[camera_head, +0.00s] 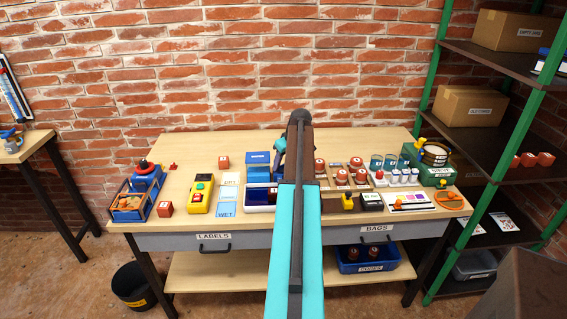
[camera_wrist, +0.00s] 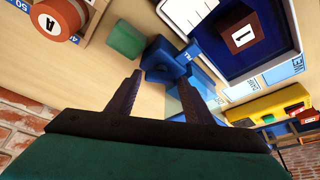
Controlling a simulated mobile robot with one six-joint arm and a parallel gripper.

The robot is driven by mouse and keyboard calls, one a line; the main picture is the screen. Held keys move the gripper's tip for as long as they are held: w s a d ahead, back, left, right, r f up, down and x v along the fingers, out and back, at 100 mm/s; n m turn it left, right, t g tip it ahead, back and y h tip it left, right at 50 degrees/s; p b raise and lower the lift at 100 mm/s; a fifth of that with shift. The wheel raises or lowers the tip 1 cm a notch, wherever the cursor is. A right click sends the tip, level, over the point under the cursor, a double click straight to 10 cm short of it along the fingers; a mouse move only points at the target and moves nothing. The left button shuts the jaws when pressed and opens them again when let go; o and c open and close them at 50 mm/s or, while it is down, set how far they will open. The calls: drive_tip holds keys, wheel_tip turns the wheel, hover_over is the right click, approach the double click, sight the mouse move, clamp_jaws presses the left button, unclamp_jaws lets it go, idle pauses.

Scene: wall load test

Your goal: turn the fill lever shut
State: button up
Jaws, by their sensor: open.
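No part is marked clearly enough as the fill lever for me to single it out. A green unit (camera_head: 432,175) at the right end of the bench has a round drum and yellow parts on top; a small yellow lever-like part (camera_head: 421,147) shows there. A gap to the block cannot be judged. In the head view my arm hides most of the gripper.
A blue tray (camera_wrist: 205,62) with a dark red cube (camera_wrist: 238,35) and a green cube (camera_wrist: 127,40) lie near my fingers. A yellow button box (camera_head: 201,195), several red jars and white cups stand along the bench (camera_head: 190,148). A green-posted shelf (camera_head: 483,195) bounds the right.

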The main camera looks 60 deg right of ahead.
drive_tip(key=c, duration=0.8)
drive_tip(key=shift+o, duration=0.2)
drive_tip(key=shift+a+m, duration=0.1)
drive_tip(key=shift+m, duration=0.3)
drive_tip(key=shift+w+a+m+g+h, duration=0.15)
drive_tip(key=shift+m+h, duration=0.2)
drive_tip(key=shift+m, duration=0.35)
drive_tip(key=shift+d+m+g+h, duration=0.15)
drive_tip(key=shift+m+h, duration=0.2)
drive_tip(key=shift+m, duration=0.35)
drive_tip(key=shift+a+m+g+h, duration=0.1)
drive_tip(key=shift+m+g+h, duration=0.35)
drive_tip(key=shift+m, duration=1.25)
drive_tip(key=o, duration=0.8)
drive_tip(key=shift+c, duration=0.2)
